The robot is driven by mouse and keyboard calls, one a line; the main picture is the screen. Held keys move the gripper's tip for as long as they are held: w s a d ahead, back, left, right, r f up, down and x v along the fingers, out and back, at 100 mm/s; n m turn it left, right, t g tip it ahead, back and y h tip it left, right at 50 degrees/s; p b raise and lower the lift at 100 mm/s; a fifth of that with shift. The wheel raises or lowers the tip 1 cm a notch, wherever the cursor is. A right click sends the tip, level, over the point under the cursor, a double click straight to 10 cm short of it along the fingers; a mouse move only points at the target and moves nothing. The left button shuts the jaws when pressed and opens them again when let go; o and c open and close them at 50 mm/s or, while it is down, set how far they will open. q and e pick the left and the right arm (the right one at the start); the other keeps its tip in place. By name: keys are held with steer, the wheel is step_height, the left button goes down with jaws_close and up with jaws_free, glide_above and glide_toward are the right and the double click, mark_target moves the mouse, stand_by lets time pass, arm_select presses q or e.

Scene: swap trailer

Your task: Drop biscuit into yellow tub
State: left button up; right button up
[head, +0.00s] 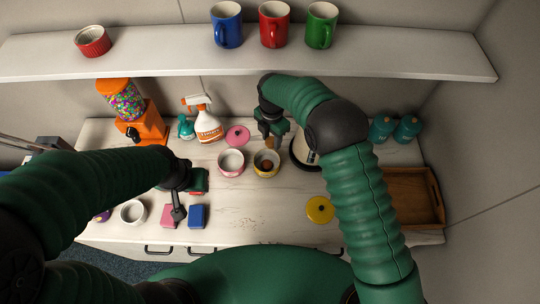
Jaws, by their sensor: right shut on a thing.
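My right gripper (271,137) is shut on a small brown biscuit (270,143) and points down at the far side of the yellow tub (266,172). The biscuit appears just above or at the tub's far rim; I cannot tell its exact height. The tub is open, with something dark and brownish inside. Its round yellow lid (320,209) lies apart at the front right. My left gripper (179,205) is low over the counter at the left, by the pink and blue blocks; its finger gap is unclear.
A pink tub (231,163) stands just left of the yellow one, with a pink lid (237,135) behind. A spray bottle (208,125) and candy dispenser (140,112) stand back left. A wooden tray (410,198) is at right. A shelf (380,60) with mugs overhangs the counter.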

steer(key=shift+s+f+b, duration=0.2)
steer(key=shift+f+b, duration=0.1)
steer(key=shift+f, duration=0.2)
steer(key=f+b, duration=0.1)
steer(key=f, duration=0.1)
steer(key=f+b, duration=0.1)
steer(key=f, duration=0.2)
steer(key=shift+w+a+b, duration=0.15)
steer(key=shift+a+b, duration=0.05)
steer(key=shift+b, duration=0.2)
steer(key=o, duration=1.1)
steer(key=shift+r, duration=0.15)
steer(key=shift+o, duration=1.2)
steer(key=shift+d, duration=0.2)
